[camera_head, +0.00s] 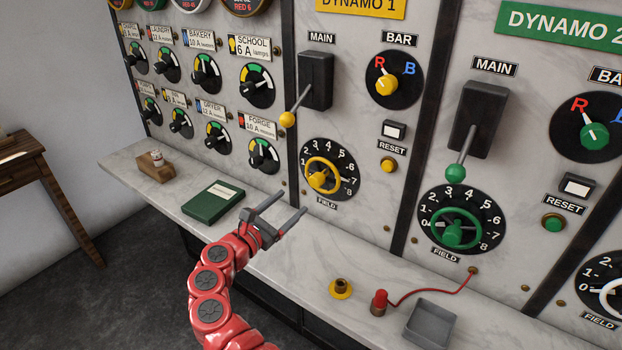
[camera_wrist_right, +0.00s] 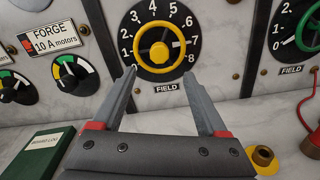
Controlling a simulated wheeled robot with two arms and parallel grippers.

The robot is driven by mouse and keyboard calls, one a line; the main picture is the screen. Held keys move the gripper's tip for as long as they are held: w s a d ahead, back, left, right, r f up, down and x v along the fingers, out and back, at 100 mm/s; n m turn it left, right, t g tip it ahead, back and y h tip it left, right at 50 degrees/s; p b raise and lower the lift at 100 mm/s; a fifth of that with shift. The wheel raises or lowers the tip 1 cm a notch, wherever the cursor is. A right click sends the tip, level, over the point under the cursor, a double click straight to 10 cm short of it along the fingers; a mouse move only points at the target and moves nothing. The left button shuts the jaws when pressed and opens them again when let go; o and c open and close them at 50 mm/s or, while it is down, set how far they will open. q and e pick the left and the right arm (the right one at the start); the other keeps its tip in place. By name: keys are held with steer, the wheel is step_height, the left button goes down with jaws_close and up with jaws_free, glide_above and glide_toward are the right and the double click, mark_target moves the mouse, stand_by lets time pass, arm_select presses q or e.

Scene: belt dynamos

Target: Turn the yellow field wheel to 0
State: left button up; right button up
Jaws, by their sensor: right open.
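The yellow field wheel (camera_head: 318,181) sits on a round black dial numbered 0 to 8 on the marble panel, under the DYNAMO 1 sign. In the right wrist view the wheel (camera_wrist_right: 160,52) is ahead, just beyond and above the fingertips. I cannot tell for certain which number it points to. My right gripper (camera_head: 294,201) is open and empty, below and to the left of the wheel in the head view, over the ledge. Its spread fingers also show in the right wrist view (camera_wrist_right: 158,72), apart from the wheel. My left gripper is not in view.
The yellow-knobbed main lever (camera_head: 287,119) hangs above and left of the wheel. A green book (camera_head: 213,202) lies on the ledge (camera_head: 275,256). A brass-and-yellow socket (camera_head: 341,288), a red plug (camera_head: 379,302) with cord and a grey tray (camera_head: 430,325) are to the right.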

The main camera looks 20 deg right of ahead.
mark_target(314, 183)
steer(key=p+x, duration=0.3)
steer(key=x, duration=0.6)
steer(key=shift+w+d+r, duration=0.1)
steer(key=shift+w+d, duration=0.45)
steer(key=shift+d, duration=0.05)
steer(key=shift+c, duration=0.3)
jaws_close()
